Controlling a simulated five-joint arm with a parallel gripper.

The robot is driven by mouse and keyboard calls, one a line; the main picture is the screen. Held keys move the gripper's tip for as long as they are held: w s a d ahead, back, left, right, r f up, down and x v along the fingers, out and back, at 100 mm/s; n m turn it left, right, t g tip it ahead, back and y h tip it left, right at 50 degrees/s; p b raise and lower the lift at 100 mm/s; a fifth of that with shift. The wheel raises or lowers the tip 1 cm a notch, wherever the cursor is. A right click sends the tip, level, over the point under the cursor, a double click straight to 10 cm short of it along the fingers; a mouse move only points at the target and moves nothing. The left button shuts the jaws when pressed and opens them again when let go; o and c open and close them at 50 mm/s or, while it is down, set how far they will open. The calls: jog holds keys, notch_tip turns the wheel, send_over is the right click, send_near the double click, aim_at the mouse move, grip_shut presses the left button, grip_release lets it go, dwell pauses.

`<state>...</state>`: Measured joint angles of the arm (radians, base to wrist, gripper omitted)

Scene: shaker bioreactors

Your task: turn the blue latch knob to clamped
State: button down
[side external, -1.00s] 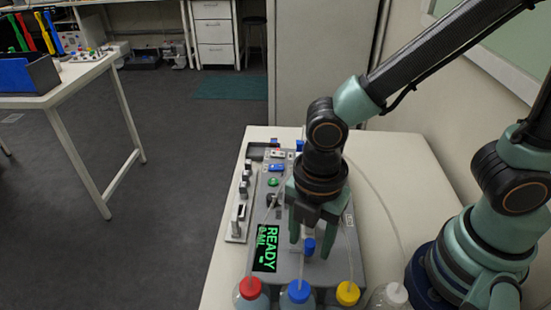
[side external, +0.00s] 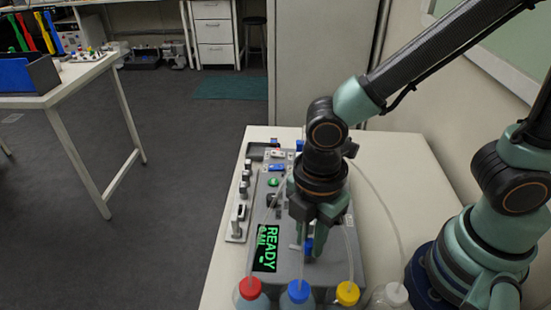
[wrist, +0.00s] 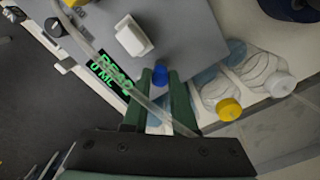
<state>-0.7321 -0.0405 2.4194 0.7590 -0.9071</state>
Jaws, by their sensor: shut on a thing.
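The blue latch knob (side external: 309,246) stands on the grey device panel (side external: 285,268), close to the bottle end. In the wrist view, the blue knob (wrist: 160,72) shows at the tips of the two green fingers. My gripper (side external: 306,252) points down over the panel and is shut on the knob. It also shows in the wrist view (wrist: 163,80), with one finger on each side of the knob. The fingers partly hide the knob, so its exact turn angle cannot be read.
A green READY display (side external: 266,248) lies left of my gripper. Bottles with red (side external: 250,287), blue (side external: 299,290) and yellow (side external: 347,292) caps stand along the near edge. Thin tubes run over the panel close to my gripper.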

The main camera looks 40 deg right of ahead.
aim_at(310, 243)
jog(key=m, duration=1.1)
jog(key=shift+m, duration=2.1)
jog(key=c, duration=0.7)
grip_release()
notch_tip(310, 243, up, 12)
